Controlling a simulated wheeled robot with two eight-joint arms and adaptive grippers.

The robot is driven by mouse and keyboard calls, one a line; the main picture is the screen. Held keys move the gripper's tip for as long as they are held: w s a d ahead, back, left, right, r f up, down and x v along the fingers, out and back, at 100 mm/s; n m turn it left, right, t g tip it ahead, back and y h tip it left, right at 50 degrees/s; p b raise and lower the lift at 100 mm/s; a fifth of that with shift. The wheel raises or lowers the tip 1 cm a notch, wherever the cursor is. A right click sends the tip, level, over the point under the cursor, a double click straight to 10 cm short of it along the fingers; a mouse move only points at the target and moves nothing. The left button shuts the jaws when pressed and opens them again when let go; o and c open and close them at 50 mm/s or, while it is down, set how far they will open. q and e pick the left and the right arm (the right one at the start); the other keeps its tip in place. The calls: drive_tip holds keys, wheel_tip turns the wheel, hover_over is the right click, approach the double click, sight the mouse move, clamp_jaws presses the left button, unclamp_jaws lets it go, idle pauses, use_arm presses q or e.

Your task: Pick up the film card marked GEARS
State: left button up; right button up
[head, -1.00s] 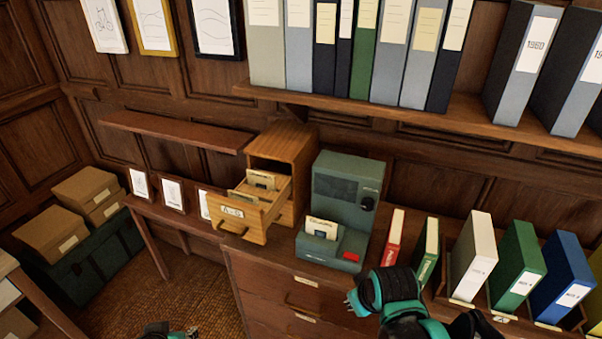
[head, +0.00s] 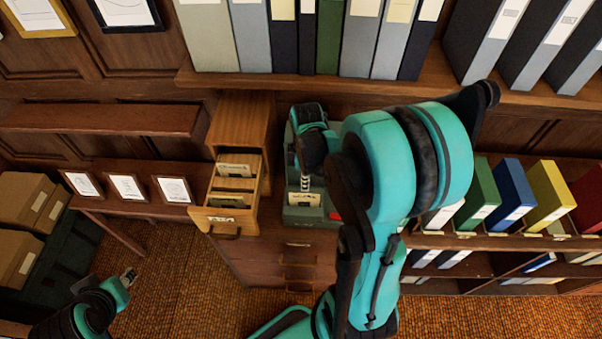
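A pale film card (head: 305,198) stands in the front of the green reader machine (head: 301,216); its lettering is too small to read, so I cannot tell whether it says GEARS. More cards (head: 233,170) stand in the open wooden drawer (head: 226,228) to its left, also unreadable. My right gripper (head: 305,184) points down directly above or at the card in the reader; whether it touches the card, and how its fingers stand, I cannot tell. My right arm hides much of the reader. My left gripper (head: 129,277) is low at the left, away from the cards, its fingers too small to judge.
A wall shelf (head: 380,89) with binders runs above the reader. Several coloured binders (head: 513,190) stand to the right of my arm. Framed cards (head: 127,188) stand on a side table at the left, near boxes (head: 20,205). The carpet in front is clear.

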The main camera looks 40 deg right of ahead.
sight(304, 194)
drive_tip(key=f+b, duration=0.4)
drive_tip(key=f, duration=0.1)
drive_tip(key=f+b, duration=0.4)
drive_tip(key=f, duration=0.1)
drive_tip(key=shift+w+f, duration=0.2)
drive_tip(key=shift+f, duration=0.1)
clamp_jaws()
drive_tip(key=shift+r, duration=0.45)
wheel_tip(304, 194, up, 12)
drive_tip(key=p, duration=0.9)
drive_tip(key=shift+f, duration=0.15)
